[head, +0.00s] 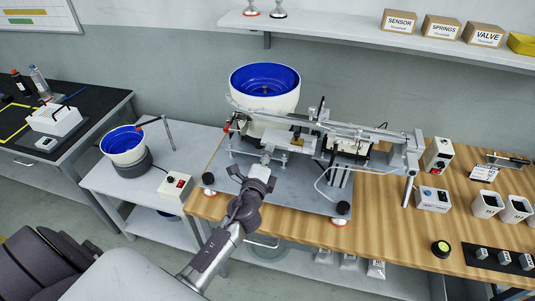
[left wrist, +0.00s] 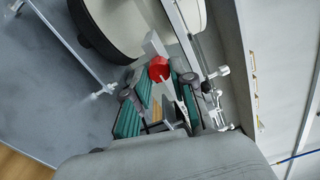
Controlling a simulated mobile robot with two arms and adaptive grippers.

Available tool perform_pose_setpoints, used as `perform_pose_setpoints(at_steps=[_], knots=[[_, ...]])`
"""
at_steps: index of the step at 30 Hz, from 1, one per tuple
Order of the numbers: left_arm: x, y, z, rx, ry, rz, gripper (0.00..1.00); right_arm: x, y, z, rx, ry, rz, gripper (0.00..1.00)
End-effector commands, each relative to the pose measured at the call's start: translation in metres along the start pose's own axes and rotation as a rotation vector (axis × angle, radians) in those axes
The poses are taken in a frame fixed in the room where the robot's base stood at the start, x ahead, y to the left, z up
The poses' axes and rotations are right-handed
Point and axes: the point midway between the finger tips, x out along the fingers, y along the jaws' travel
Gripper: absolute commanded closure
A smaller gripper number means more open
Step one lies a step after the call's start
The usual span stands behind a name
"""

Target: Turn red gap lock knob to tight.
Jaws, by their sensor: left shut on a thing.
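The red gap lock knob (left wrist: 159,69) shows in the left wrist view as a red faceted knob at the fingertips. My left gripper (left wrist: 157,92), with green finger pads, is shut on it. In the head view my left gripper (head: 266,158) reaches the front of the feeder machine, below the large bowl. The knob cannot be made out there behind the fingers. Whether the knob is tight or loose cannot be told. My right gripper is not in view.
The large blue-lined bowl (head: 265,80) stands just behind my left gripper. The machine's metal rail (head: 350,130) runs to the right of it. A smaller bowl (head: 123,145) and a switch box (head: 176,186) stand on the left table.

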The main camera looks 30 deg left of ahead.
Motion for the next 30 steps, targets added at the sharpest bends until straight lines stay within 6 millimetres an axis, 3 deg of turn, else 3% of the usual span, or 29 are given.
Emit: perform_pose_setpoints(at_steps=[10, 11, 15, 25, 30], knots=[[0.001, -0.002, 0.001, 0.004, -0.002, -0.003, 1.00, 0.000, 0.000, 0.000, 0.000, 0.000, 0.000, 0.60], [0.001, -0.002, 0.001, 0.004, -0.002, -0.003, 0.72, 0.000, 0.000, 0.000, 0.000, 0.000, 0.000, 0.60], [0.001, -0.001, 0.001, 0.003, -0.002, -0.003, 0.50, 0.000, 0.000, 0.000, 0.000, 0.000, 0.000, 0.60], [-0.002, 0.000, 0.000, 0.002, 0.000, 0.000, 0.50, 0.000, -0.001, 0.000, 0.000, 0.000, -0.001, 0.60], [-0.024, 0.001, 0.000, 0.000, 0.001, 0.002, 0.50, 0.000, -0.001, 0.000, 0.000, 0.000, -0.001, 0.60]])
